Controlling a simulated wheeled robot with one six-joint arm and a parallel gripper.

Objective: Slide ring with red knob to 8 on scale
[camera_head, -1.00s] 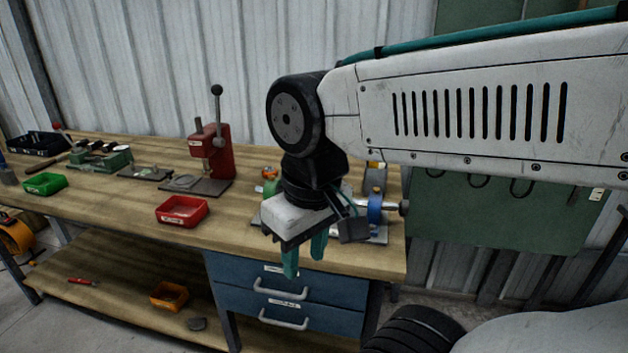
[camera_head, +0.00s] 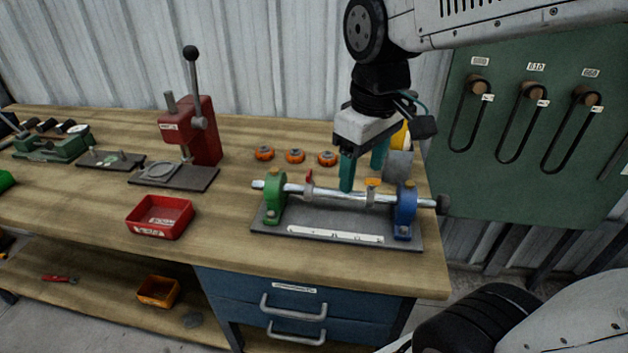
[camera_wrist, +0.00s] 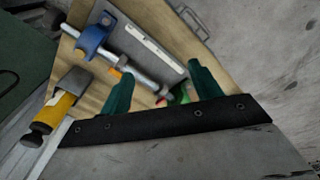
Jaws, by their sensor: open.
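A metal shaft (camera_head: 335,193) runs between a green support (camera_head: 274,200) at left and a blue support (camera_head: 405,209) at right on a grey base plate. A ring with a red knob (camera_head: 309,182) sits on the shaft near the green support. A second ring with an orange part (camera_head: 372,188) sits nearer the blue support. The white scale strip (camera_head: 335,235) lies along the plate's front; its numbers are too small to read. My gripper (camera_head: 362,173) is open, its teal fingers just above or behind the shaft, between the rings. The wrist view shows the fingers (camera_wrist: 162,88) spread, the shaft beyond.
Several orange knobs (camera_head: 295,156) lie behind the fixture. A yellow and grey cylindrical object (camera_head: 399,152) stands behind at right. A red tray (camera_head: 160,217) and a red lever press (camera_head: 200,135) stand at left. The bench front between tray and fixture is clear.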

